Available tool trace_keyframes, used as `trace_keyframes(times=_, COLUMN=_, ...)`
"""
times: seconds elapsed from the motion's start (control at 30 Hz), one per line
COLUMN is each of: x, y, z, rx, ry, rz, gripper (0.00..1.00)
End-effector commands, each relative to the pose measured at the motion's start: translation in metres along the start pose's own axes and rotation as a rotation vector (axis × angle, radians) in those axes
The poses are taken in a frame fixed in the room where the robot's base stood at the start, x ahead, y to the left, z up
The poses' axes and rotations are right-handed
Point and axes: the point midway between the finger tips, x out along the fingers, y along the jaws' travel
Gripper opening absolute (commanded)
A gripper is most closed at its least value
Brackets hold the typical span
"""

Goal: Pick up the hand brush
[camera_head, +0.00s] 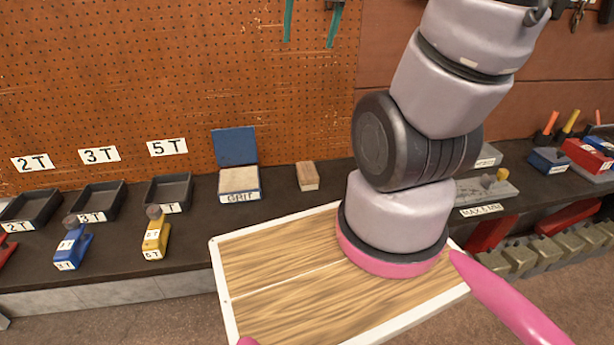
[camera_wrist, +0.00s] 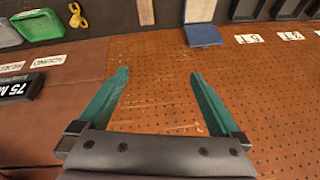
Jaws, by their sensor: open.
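A small wooden block (camera_head: 307,174) with a paler lower part sits on the dark bench, right of the grit box. It looks most like the hand brush, but I cannot make out bristles. It also seems to show at the top of the wrist view (camera_wrist: 145,12), cut by the edge. My gripper (camera_wrist: 157,82) is open and empty, its teal fingers wide apart in front of the pegboard. Its fingertips (camera_head: 310,40) hang at the top of the head view, above and apart from the block; the rest of the gripper is out of that view.
The grit box (camera_head: 239,183) with its raised blue lid (camera_head: 234,146) stands left of the block. Several black trays (camera_head: 168,191) and blue and yellow tools (camera_head: 155,235) lie further left. A grey plate (camera_head: 488,189) lies right. The pegboard (camera_head: 200,70) rises behind.

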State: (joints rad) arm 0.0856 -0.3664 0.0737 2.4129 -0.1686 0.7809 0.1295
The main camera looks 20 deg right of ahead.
Motion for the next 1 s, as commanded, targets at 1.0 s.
trace_keyframes(times=1.0, x=0.321, y=0.044, z=0.006, rx=-0.157, ry=-0.38, rz=0.128, gripper=1.0)
